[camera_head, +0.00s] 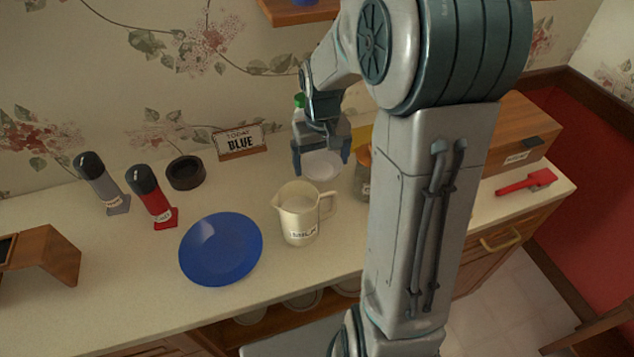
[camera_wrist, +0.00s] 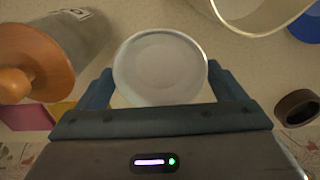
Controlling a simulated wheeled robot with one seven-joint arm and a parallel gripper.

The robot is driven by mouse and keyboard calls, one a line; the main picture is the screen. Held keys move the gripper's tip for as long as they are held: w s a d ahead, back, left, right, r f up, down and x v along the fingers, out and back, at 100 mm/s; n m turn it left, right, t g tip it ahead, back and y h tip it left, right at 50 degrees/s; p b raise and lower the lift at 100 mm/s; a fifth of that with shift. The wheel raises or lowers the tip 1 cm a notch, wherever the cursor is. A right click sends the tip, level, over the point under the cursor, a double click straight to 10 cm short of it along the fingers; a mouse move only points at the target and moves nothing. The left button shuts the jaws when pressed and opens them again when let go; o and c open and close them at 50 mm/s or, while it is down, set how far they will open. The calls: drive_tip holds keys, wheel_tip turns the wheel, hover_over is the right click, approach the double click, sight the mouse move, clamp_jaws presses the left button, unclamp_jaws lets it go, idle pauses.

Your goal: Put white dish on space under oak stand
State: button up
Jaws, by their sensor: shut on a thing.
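The white dish (camera_head: 322,165) is a small round bowl. My gripper (camera_head: 320,160) is shut on it, above the counter behind the milk jug. In the wrist view the dish (camera_wrist: 160,68) sits between the two blue fingers (camera_wrist: 163,90). A brown wooden stand (camera_head: 50,248), which looks like the oak stand, is at the left edge of the counter, cut off by the frame. It has a sloping side, and a dark thing lies on its top. The space under it is mostly hidden.
A milk jug (camera_head: 299,214), blue plate (camera_head: 220,249), red shaker (camera_head: 151,197), grey shaker (camera_head: 103,183) and dark round bowl (camera_head: 184,173) stand between my gripper and the stand. A "TODAY BLUE" sign (camera_head: 240,141) is at the wall. A wood-lidded jar (camera_wrist: 40,60) is close beside the gripper.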

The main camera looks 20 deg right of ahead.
wheel_tip(320, 180, down, 8)
drive_tip(key=shift+f, duration=0.25)
drive_tip(key=shift+f, duration=0.2)
drive_tip(key=o, duration=0.7)
